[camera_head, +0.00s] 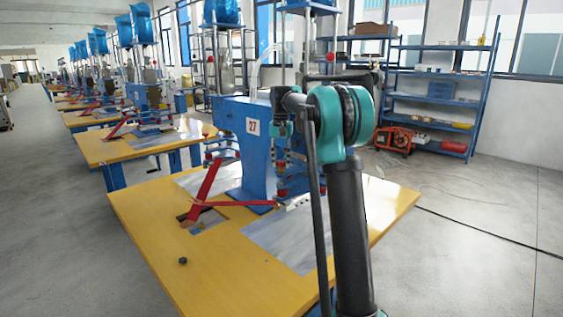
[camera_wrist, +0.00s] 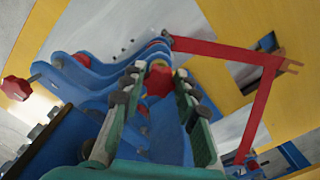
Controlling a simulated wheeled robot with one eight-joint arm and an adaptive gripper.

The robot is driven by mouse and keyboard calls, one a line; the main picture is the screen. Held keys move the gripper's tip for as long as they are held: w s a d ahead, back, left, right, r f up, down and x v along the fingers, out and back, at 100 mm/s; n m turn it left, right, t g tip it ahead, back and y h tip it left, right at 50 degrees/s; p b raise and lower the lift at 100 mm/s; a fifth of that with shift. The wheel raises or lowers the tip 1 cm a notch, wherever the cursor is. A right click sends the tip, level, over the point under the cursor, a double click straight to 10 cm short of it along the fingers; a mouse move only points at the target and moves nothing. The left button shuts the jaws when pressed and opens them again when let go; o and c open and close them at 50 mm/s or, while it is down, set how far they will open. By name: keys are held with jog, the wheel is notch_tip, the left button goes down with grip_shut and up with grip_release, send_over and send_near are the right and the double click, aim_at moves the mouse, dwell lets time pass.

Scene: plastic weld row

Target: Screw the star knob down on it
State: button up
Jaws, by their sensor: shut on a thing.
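My gripper (camera_wrist: 160,74) points at the blue welding machine in the wrist view. Its two fingers close on a red knob (camera_wrist: 158,82), which shows between the fingertips; its full outline is hidden by the fingers. In the head view my gripper (camera_head: 281,150) hangs at the front of the blue welding machine (camera_head: 248,150) marked 27. The red knob is tiny there, and its seat and thread cannot be made out.
A red angled arm (camera_head: 207,180) reaches over the yellow table (camera_head: 150,225). It also crosses the wrist view (camera_wrist: 262,100). Another red knob (camera_wrist: 17,88) sticks out at left. A small black piece (camera_head: 183,261) lies on the table's clear front left.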

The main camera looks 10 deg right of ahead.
jog(key=m, duration=0.4)
jog(key=shift+w+m, duration=0.15)
jog(key=shift+m, duration=0.25)
jog(key=m, duration=0.4)
jog(key=shift+a, duration=0.15)
jog(key=o, duration=0.9)
